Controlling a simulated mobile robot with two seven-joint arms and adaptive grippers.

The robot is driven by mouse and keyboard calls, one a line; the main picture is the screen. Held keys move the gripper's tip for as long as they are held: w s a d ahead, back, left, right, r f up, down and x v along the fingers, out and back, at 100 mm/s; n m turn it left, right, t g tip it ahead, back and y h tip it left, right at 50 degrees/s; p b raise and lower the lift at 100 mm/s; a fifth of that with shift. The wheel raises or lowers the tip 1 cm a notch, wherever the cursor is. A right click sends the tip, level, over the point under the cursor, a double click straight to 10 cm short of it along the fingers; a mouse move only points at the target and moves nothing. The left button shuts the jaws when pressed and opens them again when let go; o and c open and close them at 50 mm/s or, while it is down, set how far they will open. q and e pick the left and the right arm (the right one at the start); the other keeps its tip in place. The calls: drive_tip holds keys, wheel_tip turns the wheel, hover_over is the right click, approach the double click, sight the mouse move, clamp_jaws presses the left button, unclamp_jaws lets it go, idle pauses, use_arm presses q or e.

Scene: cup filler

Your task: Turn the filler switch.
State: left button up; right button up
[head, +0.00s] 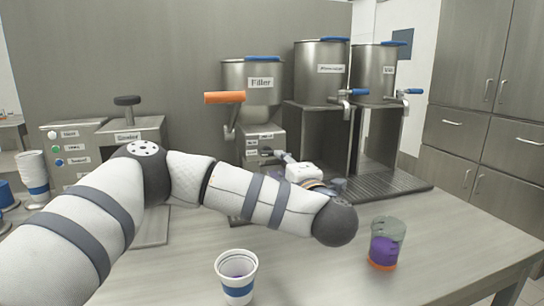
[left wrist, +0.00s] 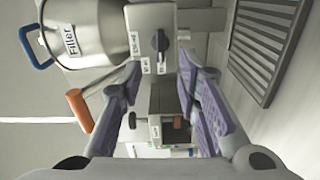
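The filler (head: 262,83) is a steel hopper with a label, a blue handle and an orange-handled lever (head: 225,98). Its body (head: 262,137) below has small labels. In the left wrist view the filler switch (left wrist: 161,41) is a small black knob on the steel face, between the labels and just beyond my fingertips. My left gripper (left wrist: 160,68) is open, with one purple-padded finger on each side and nothing between them. In the head view my left gripper (head: 276,155) is at the filler's front, and the switch cannot be made out clearly. My right gripper is not in view.
A blue-banded cup (head: 238,288) with purple contents and a clear cup (head: 383,249) with purple contents stand on the table (head: 320,275). A sealer (head: 127,134) stands left, beside stacked cups (head: 33,170). Two labelled dispensers (head: 320,75) (head: 373,78) stand right of the filler.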

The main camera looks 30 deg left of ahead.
sight(270, 154)
use_arm(q)
drive_tip(key=x, duration=0.8)
drive_tip(key=shift+w, duration=0.15)
clamp_jaws()
